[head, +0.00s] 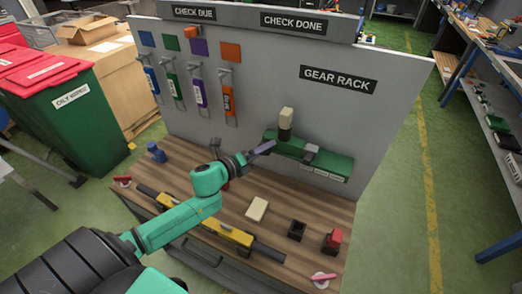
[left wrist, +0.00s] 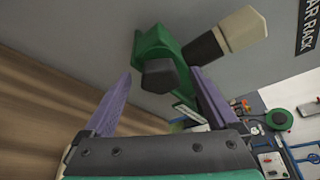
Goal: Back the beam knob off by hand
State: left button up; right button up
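A green beam unit (head: 335,165) is mounted low on the grey panel under the GEAR RACK sign, and its green body also shows in the left wrist view (left wrist: 152,42). A dark faceted knob (left wrist: 160,75) faces the left wrist camera at the beam's near end. A cream block on a dark stem (head: 286,118) stands up from the beam. My left gripper (head: 264,148) is at the beam's left end. In the left wrist view its purple fingers (left wrist: 160,98) are spread, with the knob appearing between them; I see no finger contact. My right gripper is not in view.
The wooden bench top carries a yellow-and-black bar (head: 205,227), a cream block (head: 257,209), a black holder (head: 297,230), a red-topped block (head: 333,240) and a blue item (head: 156,152). Coloured tools (head: 200,88) hang on the panel at the left.

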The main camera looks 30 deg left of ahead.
pick_arm(q)
jog(key=c, duration=1.2)
jog(key=shift+c, duration=0.2)
jog(key=shift+f, duration=0.1)
jog(key=shift+d+f+n+t+y+b, duration=0.15)
jog(key=shift+n+t+y+b, duration=0.85)
jog(key=shift+n, duration=3.25)
jog(key=shift+f+n+t+y+b, duration=0.2)
jog(key=shift+n+t+b, duration=1.6)
jog(key=shift+n, duration=2.4)
jog(key=shift+d+f+n+t+y+b, duration=0.15)
jog(key=shift+n+t+y+b, duration=1.15)
jog(key=shift+n, duration=2.95)
jog(key=shift+a+g+h+b, duration=0.1)
jog(key=shift+g+h+b, duration=0.2)
jog(key=shift+h+b, duration=0.2)
